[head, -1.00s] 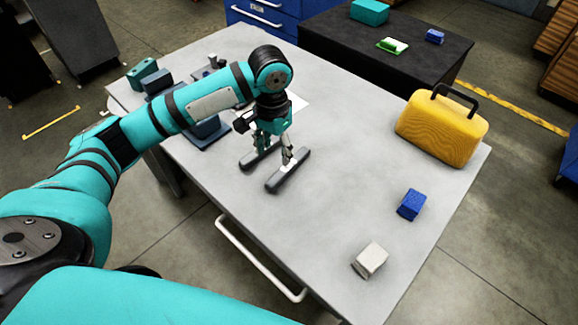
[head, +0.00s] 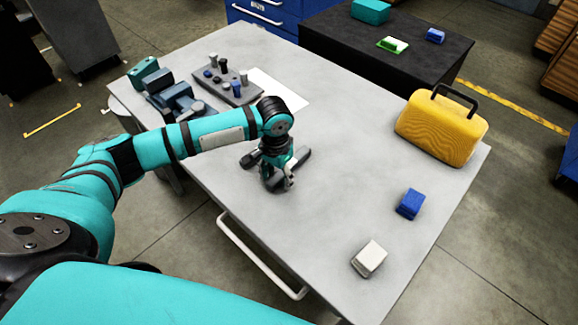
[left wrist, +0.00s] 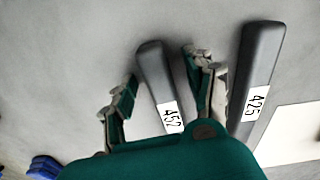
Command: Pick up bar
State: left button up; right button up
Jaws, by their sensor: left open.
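Two dark grey bars lie on the grey table. In the left wrist view one bar (left wrist: 153,72) has a white label reading 452, and the other bar (left wrist: 262,60) has a label reading 425. My left gripper (left wrist: 163,88) is open, with its fingers on either side of the 452 bar; contact cannot be told. One finger is in the gap between the bars. In the head view my left gripper (head: 276,182) is low over the bars and hides much of them; a bar end (head: 300,158) shows to its right. My right gripper is not in view.
A peg tray (head: 237,92), a dark vise-like block (head: 182,103) and a white sheet (head: 277,88) are at the back. A yellow case (head: 442,128), blue block (head: 410,204) and white block (head: 369,259) stand at right. The table's middle right is clear.

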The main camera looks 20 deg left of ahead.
pick_arm(q)
jog(key=shift+c, duration=0.3)
grip_shut()
jog(key=shift+r, duration=0.2)
